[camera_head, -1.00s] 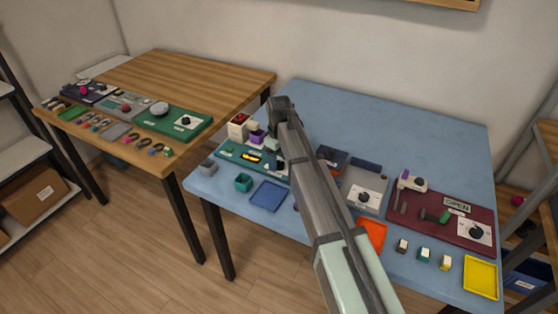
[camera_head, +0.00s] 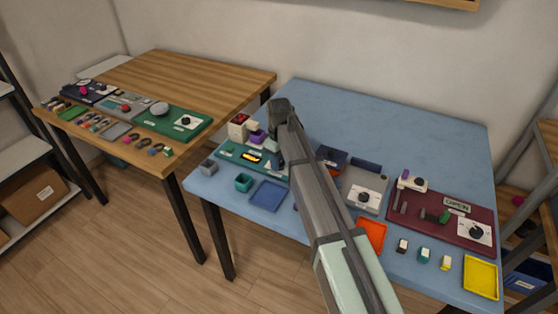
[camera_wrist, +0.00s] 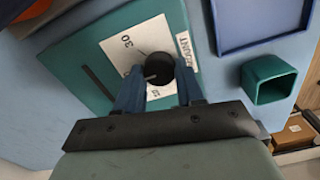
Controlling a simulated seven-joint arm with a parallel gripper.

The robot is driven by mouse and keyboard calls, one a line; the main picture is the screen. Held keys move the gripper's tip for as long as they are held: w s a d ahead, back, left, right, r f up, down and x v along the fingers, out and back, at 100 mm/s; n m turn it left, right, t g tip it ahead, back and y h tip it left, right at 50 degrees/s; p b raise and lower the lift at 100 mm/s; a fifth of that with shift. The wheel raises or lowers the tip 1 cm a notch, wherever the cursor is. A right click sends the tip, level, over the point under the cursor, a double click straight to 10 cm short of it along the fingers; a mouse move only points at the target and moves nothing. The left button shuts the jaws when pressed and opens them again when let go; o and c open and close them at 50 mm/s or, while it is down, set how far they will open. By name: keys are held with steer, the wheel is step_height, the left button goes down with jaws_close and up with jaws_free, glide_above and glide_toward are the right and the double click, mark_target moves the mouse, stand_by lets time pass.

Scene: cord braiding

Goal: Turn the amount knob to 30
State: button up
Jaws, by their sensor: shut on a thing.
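The amount knob (camera_wrist: 158,68) is a round black knob with a pale pointer line, in the wrist view. The plate is on a teal board (camera_wrist: 75,58). My gripper (camera_wrist: 159,78) has its two blue fingers on either side of the knob and is shut on it. In the head view my arm hides the knob.
A blue tray (camera_wrist: 250,22) and a teal open cup (camera_wrist: 268,78) stand beside the board in the wrist view. In the head view, an orange tray (camera_head: 371,236), a grey board with a dial (camera_head: 366,192) and a maroon board (camera_head: 450,215) lie to the right. The blue table's back is clear.

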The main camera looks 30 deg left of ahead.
steer(key=shift+c, duration=0.2)
steer(key=m, duration=0.5)
steer(key=shift+w+m, duration=0.1)
steer(key=shift+m, duration=0.3)
steer(key=m, duration=0.6)
stand_by(0.6)
steer(key=o, duration=1)
steer(key=shift+o, duration=0.2)
step_height(320, 180, up, 14)
